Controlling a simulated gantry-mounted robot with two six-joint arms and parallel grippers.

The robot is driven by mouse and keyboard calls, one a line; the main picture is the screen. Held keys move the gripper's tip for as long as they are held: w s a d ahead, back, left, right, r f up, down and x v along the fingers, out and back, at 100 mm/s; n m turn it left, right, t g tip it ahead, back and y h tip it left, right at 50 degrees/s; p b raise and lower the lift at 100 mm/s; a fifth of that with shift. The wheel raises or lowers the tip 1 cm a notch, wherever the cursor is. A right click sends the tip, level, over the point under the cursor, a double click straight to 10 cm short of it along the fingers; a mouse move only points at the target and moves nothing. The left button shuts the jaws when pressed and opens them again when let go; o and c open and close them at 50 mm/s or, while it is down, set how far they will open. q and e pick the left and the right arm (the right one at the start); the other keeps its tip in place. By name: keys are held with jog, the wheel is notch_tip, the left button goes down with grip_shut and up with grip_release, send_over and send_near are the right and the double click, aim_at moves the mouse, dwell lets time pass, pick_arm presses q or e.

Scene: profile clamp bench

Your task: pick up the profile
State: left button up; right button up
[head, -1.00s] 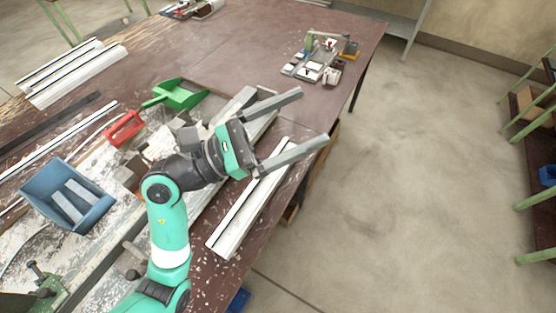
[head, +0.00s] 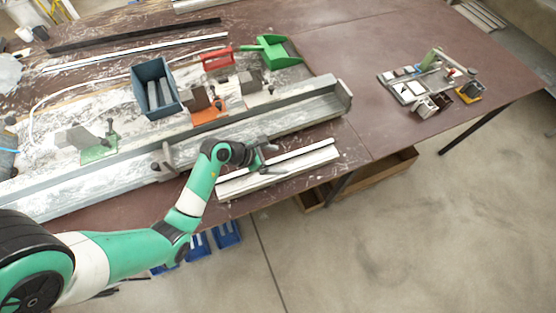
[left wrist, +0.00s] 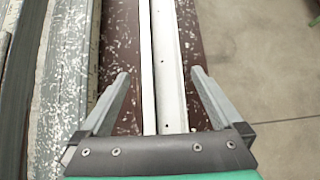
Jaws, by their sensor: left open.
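The profile (head: 312,160) is a long white channel-shaped strip lying on the brown table near its front edge. My left gripper (head: 277,160) is open over the profile's middle part. In the left wrist view the profile (left wrist: 168,50) runs lengthwise between the two spread fingers of my left gripper (left wrist: 160,72), with a gap on both sides. Neither finger is seen touching it. Part of the profile is hidden behind my gripper in the head view. My right gripper is not in view.
A long grey metal rail (head: 310,95) lies beside the profile, farther from the table's edge. A blue bin (head: 147,72), a red clamp (head: 217,58) and a green dustpan (head: 272,50) stand behind it. A tray of small parts (head: 415,88) sits at the right.

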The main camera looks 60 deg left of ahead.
aim_at(297, 161)
pick_arm(q)
jog(key=x, duration=0.3)
jog(key=shift+w+d+f+b, duration=0.1)
jog(key=shift+w+f+b, duration=0.1)
jog(key=shift+b, duration=0.2)
jog(key=shift+w+d+f, duration=0.1)
jog(key=shift+w+f, duration=0.15)
jog(key=b+x, duration=0.2)
jog(key=x, duration=0.2)
jog(key=shift+w+d+b, duration=0.1)
jog(key=shift+w+b, duration=0.15)
jog(key=shift+b, duration=0.05)
jog(key=shift+r, duration=0.1)
grip_shut()
